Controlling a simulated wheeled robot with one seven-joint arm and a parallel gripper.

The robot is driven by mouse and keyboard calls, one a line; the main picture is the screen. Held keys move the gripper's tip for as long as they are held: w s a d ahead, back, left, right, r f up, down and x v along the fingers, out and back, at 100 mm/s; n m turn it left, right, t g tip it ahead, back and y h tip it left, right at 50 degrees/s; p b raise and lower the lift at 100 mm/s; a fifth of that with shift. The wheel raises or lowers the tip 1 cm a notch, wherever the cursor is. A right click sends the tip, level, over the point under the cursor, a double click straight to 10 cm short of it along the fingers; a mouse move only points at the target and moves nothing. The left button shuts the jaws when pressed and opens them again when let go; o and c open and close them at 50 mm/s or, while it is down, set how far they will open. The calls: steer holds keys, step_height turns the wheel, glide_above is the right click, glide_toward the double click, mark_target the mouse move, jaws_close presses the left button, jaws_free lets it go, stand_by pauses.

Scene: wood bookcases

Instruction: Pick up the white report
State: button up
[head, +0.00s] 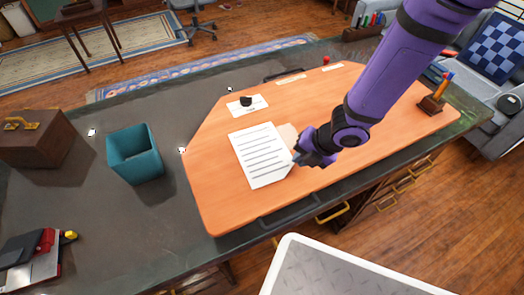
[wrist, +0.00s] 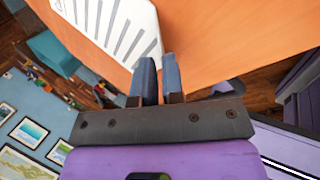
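The white report (head: 258,154), a sheet with dark printed lines, lies over the middle of the orange desk top (head: 220,205). It fills the upper left of the wrist view (wrist: 115,22). My gripper (head: 297,157) is at its right edge, low over the desk. In the wrist view, the two blue-grey fingers (wrist: 160,62) are close together with a narrow gap, and the report's near edge runs in at their tips. They look shut on that edge, though the left finger partly hides the contact. I cannot tell whether the report is clear of the desk.
A pale sheet (head: 288,134) shows just behind the report. A smaller white card (head: 247,104) with a dark object lies beyond it. A teal bin (head: 135,155) and brown box (head: 34,138) stand left. A pen holder (head: 431,104) stands right.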

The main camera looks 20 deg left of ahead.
steer(key=shift+x, duration=1.85)
jaws_close()
steer(key=shift+r, duration=0.1)
